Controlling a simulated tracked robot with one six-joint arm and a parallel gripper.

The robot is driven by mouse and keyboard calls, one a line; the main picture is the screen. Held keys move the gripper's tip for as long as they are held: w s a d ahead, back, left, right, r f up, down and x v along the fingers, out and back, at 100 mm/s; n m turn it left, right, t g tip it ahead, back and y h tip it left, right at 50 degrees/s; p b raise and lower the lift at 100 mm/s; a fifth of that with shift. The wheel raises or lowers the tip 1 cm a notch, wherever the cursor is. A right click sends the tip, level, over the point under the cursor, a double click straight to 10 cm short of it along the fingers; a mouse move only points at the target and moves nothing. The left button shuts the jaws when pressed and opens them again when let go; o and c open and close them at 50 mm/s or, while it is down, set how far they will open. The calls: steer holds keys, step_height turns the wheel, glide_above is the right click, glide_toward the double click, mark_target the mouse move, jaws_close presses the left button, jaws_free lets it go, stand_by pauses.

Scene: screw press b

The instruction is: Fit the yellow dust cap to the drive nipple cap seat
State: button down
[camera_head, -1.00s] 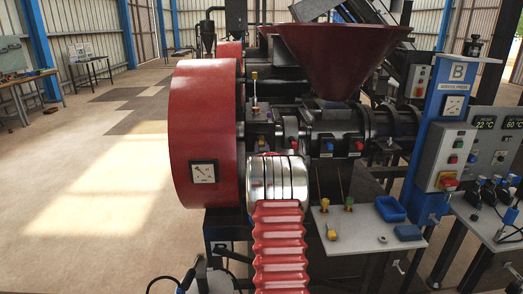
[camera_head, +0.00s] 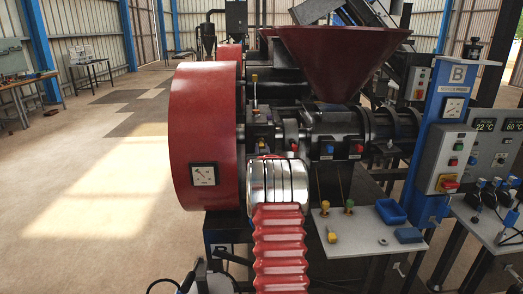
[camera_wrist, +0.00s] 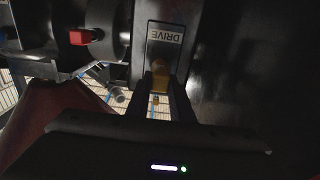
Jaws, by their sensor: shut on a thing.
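In the wrist view my gripper (camera_wrist: 162,96) is shut on the yellow dust cap (camera_wrist: 160,73), which shows dull amber between the fingertips. The cap is close below a label reading DRIVE (camera_wrist: 165,35), upside down in this view, on a dark housing. The drive nipple cap seat is not clearly visible; the cap and fingers cover that spot. I cannot tell whether the cap touches the seat. In the head view my arm's wrist hides the fingers and the held cap.
The press stands ahead, with a red wheel guard (camera_head: 203,130) at left and a red hopper (camera_head: 340,55) above. A shelf (camera_head: 365,246) at right holds yellow and green items and blue trays (camera_head: 390,211). A red knob (camera_wrist: 86,36) is left of the fingers in the wrist view.

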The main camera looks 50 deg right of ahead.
steer(key=shift+x, duration=1.4)
stand_by(0.4)
steer(key=c, duration=1.5)
jaws_free()
steer(key=v, duration=1.4)
steer(key=shift+d, duration=0.1)
steer(key=shift+f, duration=0.15)
